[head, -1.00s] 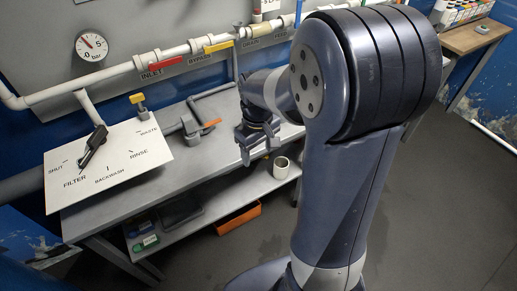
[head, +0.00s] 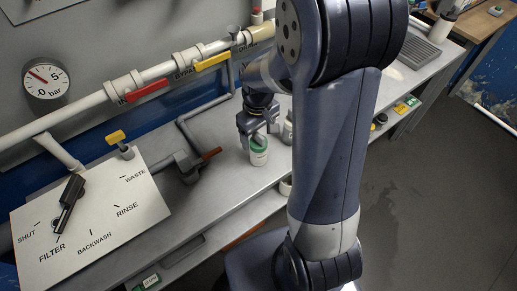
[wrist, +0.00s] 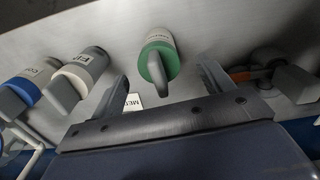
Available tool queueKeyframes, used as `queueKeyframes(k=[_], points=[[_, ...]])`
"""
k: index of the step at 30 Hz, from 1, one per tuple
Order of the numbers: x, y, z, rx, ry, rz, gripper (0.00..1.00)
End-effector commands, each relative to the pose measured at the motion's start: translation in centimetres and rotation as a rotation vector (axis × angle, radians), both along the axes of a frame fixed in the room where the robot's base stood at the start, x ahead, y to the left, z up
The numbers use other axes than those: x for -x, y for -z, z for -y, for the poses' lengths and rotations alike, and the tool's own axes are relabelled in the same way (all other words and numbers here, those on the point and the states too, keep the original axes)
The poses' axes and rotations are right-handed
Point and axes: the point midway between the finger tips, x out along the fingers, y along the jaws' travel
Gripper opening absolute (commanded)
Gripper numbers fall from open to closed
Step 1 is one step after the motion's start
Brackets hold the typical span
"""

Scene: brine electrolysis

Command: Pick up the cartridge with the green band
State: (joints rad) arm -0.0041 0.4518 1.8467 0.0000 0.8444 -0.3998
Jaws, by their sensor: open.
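The cartridge with the green band (head: 258,153) stands on the grey bench, a white cylinder with a green top. In the wrist view the green-banded cartridge (wrist: 160,42) shows a grey handle on top and lies between the lines of my two fingers. My gripper (head: 257,127) is open just above it, fingers pointing down. In the wrist view my gripper (wrist: 164,72) has its fingers on either side of the handle, with nothing clamped. Whether a finger touches the cartridge cannot be told.
Grey pipework with an orange handle (head: 211,154) lies left of the green one. The valve panel (head: 100,240) is further left. Bench space in front is clear.

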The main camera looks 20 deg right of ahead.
Motion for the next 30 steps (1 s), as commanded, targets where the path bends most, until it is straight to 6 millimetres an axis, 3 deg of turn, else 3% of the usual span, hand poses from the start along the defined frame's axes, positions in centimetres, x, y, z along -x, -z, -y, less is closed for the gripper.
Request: queueKeyframes(k=[18, 26, 30], points=[[-0.2, 5.6, 0.2, 0.000, 0.000, 0.000, 0.75], [-0.2, 5.8, 0.1, 0.000, 0.000, 0.001, 0.75], [-0.2, 5.8, 0.1, 0.000, 0.000, 0.001, 0.66]])
